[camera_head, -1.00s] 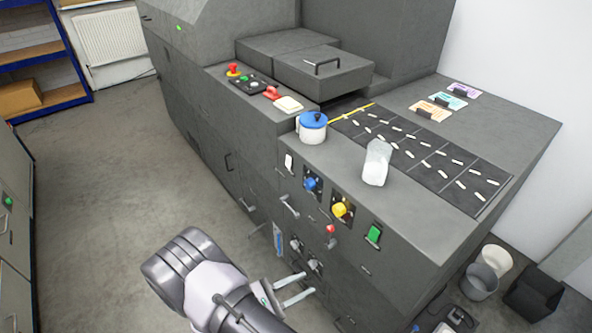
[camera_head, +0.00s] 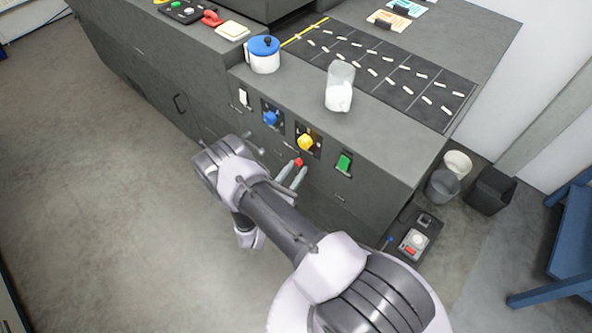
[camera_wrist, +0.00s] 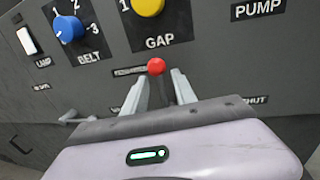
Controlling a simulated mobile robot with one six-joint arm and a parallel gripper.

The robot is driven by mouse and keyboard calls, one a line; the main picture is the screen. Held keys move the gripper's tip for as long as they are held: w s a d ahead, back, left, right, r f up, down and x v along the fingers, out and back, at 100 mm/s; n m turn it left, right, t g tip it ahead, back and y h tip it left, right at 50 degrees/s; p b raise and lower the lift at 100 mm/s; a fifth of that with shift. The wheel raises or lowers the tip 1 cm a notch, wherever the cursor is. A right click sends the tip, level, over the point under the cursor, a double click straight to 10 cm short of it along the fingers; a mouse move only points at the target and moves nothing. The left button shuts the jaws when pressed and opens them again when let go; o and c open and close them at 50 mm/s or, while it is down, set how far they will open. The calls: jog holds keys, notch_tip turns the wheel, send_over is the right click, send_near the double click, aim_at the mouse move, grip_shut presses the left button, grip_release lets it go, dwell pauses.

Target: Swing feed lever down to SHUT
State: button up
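The feed lever has a red ball end (camera_wrist: 156,66) just below the yellow GAP knob (camera_wrist: 149,5) in the wrist view. In the head view its red ball (camera_head: 298,162) shows on the machine's front, below the yellow knob (camera_head: 306,142). My gripper (camera_wrist: 160,82) is open, with one finger on each side of the lever just below the ball. A thin dark stem shows between the fingers; I cannot tell if either finger touches it. A partly covered label ending in "HUT" (camera_wrist: 257,100) is to the right. In the head view my gripper (camera_head: 291,174) reaches the panel from the front.
The blue BELT knob (camera_wrist: 68,30) and white lamp switch (camera_wrist: 28,41) are to the left. A blue-lidded pot (camera_head: 264,56) and a clear jar (camera_head: 340,88) stand on the machine top. Bins (camera_head: 443,186) stand on the floor at right.

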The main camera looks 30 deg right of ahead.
jog(key=shift+w+d, duration=0.25)
jog(key=shift+d, duration=0.05)
grip_shut()
jog(key=shift+r, duration=0.15)
dwell(1.1)
